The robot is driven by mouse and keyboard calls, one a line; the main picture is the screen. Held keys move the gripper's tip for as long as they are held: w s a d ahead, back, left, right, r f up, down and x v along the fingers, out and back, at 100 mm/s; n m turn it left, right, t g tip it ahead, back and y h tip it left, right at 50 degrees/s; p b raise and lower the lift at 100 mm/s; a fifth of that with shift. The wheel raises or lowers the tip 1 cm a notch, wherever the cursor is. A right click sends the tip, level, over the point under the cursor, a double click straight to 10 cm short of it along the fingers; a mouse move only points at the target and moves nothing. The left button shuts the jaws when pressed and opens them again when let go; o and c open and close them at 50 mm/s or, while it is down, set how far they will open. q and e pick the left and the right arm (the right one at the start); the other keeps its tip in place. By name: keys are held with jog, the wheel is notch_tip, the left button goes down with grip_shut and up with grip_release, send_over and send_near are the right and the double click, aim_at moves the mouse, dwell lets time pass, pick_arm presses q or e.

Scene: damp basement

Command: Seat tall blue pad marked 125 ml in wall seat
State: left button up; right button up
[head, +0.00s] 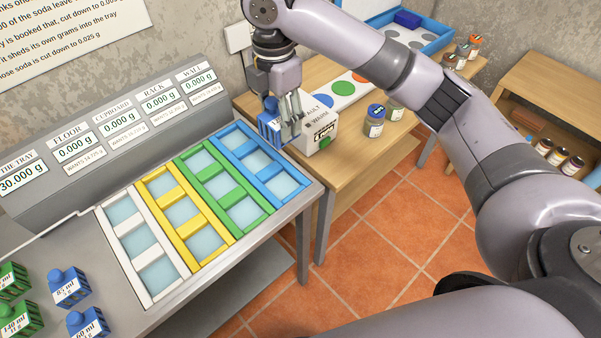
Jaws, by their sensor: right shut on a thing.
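My right gripper (290,118) is shut on a blue pad (267,128), which is partly hidden behind the fingers; only the start of its label, "12", can be read. It holds the pad upright by the far right corner of the metal bench, beyond the blue frame. The blue frame (273,198), rightmost of four coloured frames, has pale, empty-looking cells. The rightmost display, headed WALL (193,76), reads 0.000 g. Whether the pad touches anything below is hard to tell. My left gripper is out of view.
White, yellow and green frames (220,224) lie left of the blue one. Blue and green pads (70,287) stand at lower left.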

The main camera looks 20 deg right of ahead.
jog(key=f, duration=0.4)
jog(key=f+p, duration=0.1)
jog(key=f, duration=0.9)
jog(key=shift+a+f+p, duration=0.25)
jog(key=shift+p, duration=0.15)
notch_tip(320, 180, down, 4)
jog(key=shift+f+p, duration=0.25)
jog(key=shift+p, duration=0.1)
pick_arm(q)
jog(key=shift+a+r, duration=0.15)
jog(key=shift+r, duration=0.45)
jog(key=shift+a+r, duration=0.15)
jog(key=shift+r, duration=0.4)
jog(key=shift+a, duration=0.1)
pick_arm(e)
jog(key=shift+f, duration=0.15)
